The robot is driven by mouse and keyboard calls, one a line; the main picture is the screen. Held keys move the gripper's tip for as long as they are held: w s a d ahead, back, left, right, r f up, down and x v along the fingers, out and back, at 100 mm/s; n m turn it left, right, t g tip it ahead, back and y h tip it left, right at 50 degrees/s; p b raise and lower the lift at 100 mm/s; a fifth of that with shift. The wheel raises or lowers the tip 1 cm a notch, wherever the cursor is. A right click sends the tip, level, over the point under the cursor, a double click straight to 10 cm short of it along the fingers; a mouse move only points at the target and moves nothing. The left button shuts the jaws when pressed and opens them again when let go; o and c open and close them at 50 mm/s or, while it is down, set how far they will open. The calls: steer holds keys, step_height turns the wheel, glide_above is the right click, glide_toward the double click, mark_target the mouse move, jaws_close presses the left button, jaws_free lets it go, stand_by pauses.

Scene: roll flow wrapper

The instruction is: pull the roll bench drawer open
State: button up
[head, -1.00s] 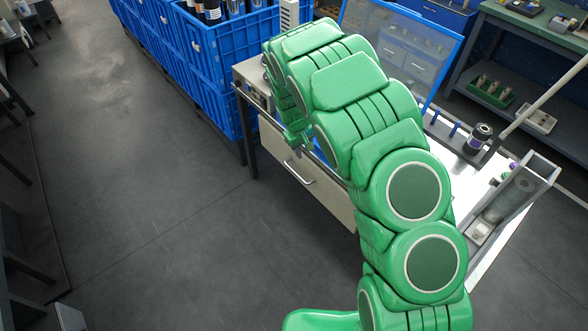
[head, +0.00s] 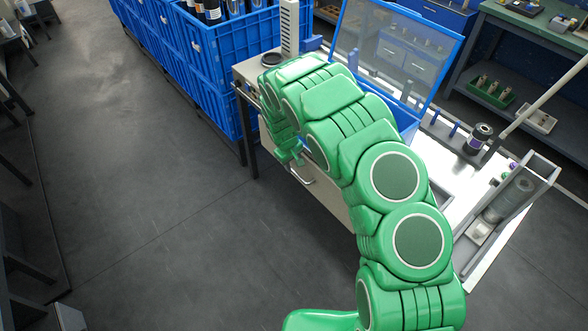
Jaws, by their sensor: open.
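The roll bench drawer (head: 326,196) is a beige front panel under the bench top, and it looks shut against the bench. Its silver bar handle (head: 301,177) shows at the middle of the panel, with its upper end close to my gripper. My gripper (head: 292,159) is green and hangs in front of the panel at the handle's upper end. It is open; whether its fingers touch or surround the handle I cannot tell. My green arm covers the upper part of the drawer front and much of the bench behind it.
Blue crates (head: 213,80) with dark rolls stand left of the bench. A blue-framed clear cover (head: 400,50) is raised over the bench. A dark roll (head: 478,138) and a clear chute (head: 512,200) are at right. The grey floor (head: 150,190) before the drawer is clear.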

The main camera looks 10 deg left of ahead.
mark_target(295, 171)
steer(key=shift+w+d+f, duration=0.15)
steer(key=shift+f, duration=0.95)
steer(key=shift+w+d+f, duration=0.1)
steer(key=shift+d+f, duration=0.05)
steer(key=shift+f, duration=0.95)
jaws_close()
